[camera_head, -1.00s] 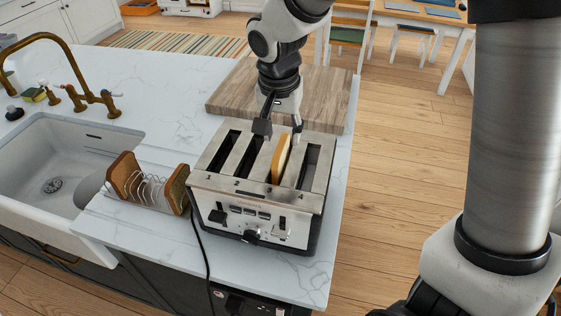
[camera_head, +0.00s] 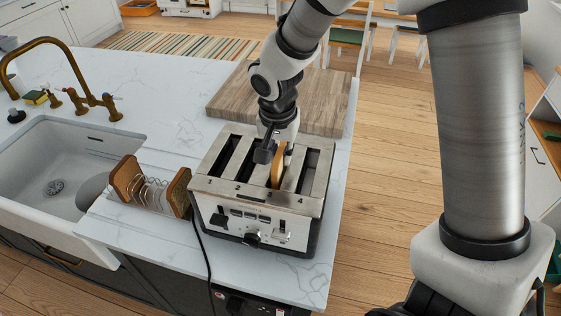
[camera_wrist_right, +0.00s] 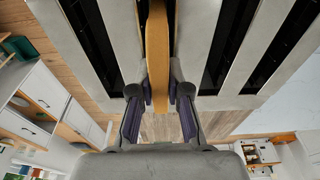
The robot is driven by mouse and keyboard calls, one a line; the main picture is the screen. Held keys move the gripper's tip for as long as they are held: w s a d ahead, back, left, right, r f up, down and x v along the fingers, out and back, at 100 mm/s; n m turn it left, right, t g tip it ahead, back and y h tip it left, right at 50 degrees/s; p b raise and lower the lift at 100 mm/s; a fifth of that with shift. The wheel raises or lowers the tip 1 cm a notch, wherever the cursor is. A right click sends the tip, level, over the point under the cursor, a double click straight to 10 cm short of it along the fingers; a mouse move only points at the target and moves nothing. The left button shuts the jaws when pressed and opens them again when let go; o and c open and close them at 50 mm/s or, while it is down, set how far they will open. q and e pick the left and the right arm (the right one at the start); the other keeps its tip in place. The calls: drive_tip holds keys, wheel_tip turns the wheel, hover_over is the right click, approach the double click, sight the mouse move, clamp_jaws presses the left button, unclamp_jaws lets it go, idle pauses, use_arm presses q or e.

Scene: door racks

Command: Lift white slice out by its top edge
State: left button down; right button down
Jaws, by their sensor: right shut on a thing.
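The white slice (camera_head: 278,167), pale with a golden-brown crust, stands upright in the third slot from the left of the steel toaster (camera_head: 216,185). Its lower part is hidden in the slot. My right gripper (camera_head: 276,150) comes down from above at the slice's far top part and is shut on it. In the right wrist view the crust edge of the slice (camera_wrist_right: 158,50) runs between the two fingertips of the gripper (camera_wrist_right: 159,92), one pad on each side. My left gripper is not in view.
A wire rack (camera_head: 152,194) with brown slices at both ends stands left of the toaster. A wooden board (camera_head: 235,100) lies behind it. A white sink (camera_head: 50,150) and brass tap (camera_head: 75,85) are at left. A black cord hangs over the counter's front.

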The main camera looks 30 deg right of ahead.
wheel_tip(320, 180, up, 9)
drive_tip(key=shift+r+b, duration=0.2)
drive_tip(key=shift+b, duration=0.5)
wheel_tip(320, 180, up, 10)
drive_tip(key=p, duration=0.9)
